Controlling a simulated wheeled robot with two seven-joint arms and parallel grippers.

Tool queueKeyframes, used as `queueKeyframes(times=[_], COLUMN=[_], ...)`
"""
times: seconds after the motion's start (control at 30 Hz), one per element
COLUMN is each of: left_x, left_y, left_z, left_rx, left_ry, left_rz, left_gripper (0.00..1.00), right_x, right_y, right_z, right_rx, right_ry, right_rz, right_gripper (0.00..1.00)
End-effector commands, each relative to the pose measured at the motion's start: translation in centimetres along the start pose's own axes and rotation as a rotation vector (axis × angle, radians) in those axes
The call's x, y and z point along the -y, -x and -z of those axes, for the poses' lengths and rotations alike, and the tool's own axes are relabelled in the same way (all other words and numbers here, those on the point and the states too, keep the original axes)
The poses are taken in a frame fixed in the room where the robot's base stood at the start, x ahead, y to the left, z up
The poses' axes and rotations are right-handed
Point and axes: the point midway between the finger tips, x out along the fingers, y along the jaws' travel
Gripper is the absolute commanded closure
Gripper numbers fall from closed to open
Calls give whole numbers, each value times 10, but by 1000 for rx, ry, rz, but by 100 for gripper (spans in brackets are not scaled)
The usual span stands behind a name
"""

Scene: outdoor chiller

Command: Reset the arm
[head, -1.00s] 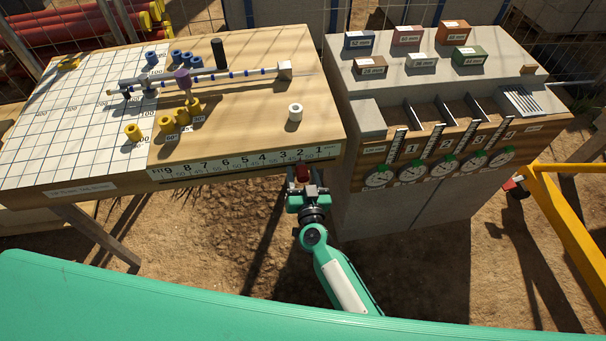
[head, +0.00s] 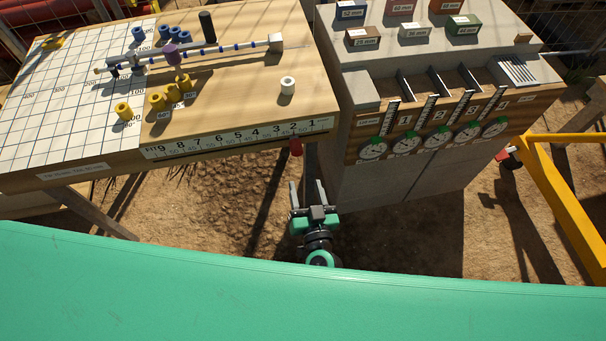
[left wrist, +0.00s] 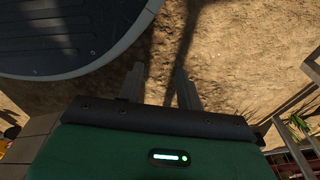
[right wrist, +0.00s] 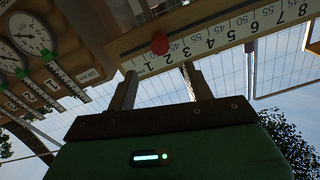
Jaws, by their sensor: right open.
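My right gripper (head: 306,188) is open and empty, in front of the wooden table's near edge and above the dirt ground. Its two fingers stand apart, pointing toward the table. They also show in the right wrist view (right wrist: 160,88). A red knob (head: 296,147) hangs at the scale strip (head: 240,138) on the table's front, beyond the fingertips and apart from them. The knob also shows in the right wrist view (right wrist: 160,43). My left gripper (left wrist: 158,85) shows only in the left wrist view, with its fingers apart and nothing between them, over dirt.
A grey block (head: 400,170) with gauges and labelled boxes stands right. A yellow frame (head: 565,190) is far right. Dirt between is clear.

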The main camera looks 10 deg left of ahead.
Motion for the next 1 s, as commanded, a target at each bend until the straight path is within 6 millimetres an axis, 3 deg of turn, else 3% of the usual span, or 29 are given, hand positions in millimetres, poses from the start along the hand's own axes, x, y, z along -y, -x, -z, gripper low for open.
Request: queueKeyframes(times=[0.23,0.77,0.87,0.97,1.0], left_x=[0,-2,-2,-2,-2], left_y=[4,2,2,1,1], left_z=[8,-4,-9,-21,-28], left_rx=[-15,7,10,18,22], left_ry=[0,4,2,0,-2], left_rz=[0,-3,-2,-2,-2], left_gripper=[64,64,64,64,64], right_x=[0,-1,-10,-29,-41], right_y=[10,10,14,27,36], right_z=[0,-4,-26,-74,-98], right_rx=[-1,9,62,180,243], right_ry=[0,4,27,69,84], right_rz=[0,1,9,22,24], right_gripper=[48,48,48,48,48])
